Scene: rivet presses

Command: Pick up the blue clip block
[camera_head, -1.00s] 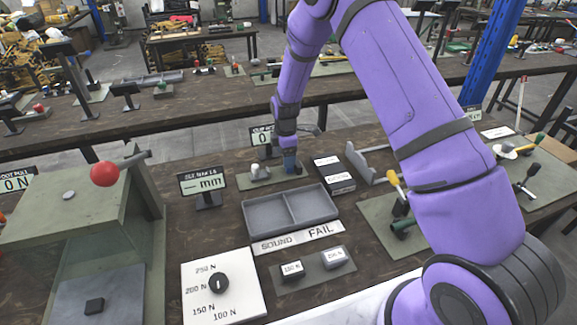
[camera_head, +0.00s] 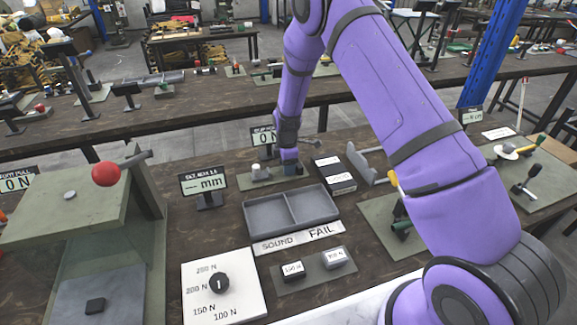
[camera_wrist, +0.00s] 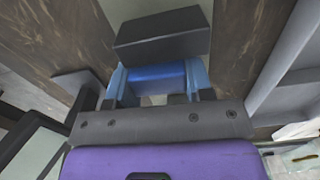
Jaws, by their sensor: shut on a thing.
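The blue clip block (camera_wrist: 158,76) sits between the two fingers of my gripper (camera_wrist: 160,88) in the wrist view, and the fingers are shut on it. A dark grey block-shaped part (camera_wrist: 162,38) lies just beyond the clip block in that view. In the head view my gripper (camera_head: 290,166) is low over a small green plate (camera_head: 258,182) behind the grey two-compartment tray (camera_head: 262,216). The clip block is mostly hidden there by my gripper, and I cannot tell whether it touches the plate.
The sound/fail tray looks empty. A display reading "mm" (camera_head: 204,190) stands left of my gripper, and dark labelled boxes (camera_head: 334,172) stand right. A press with a red ball (camera_head: 106,174) is at the left. A dial plate (camera_head: 222,290) lies in front.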

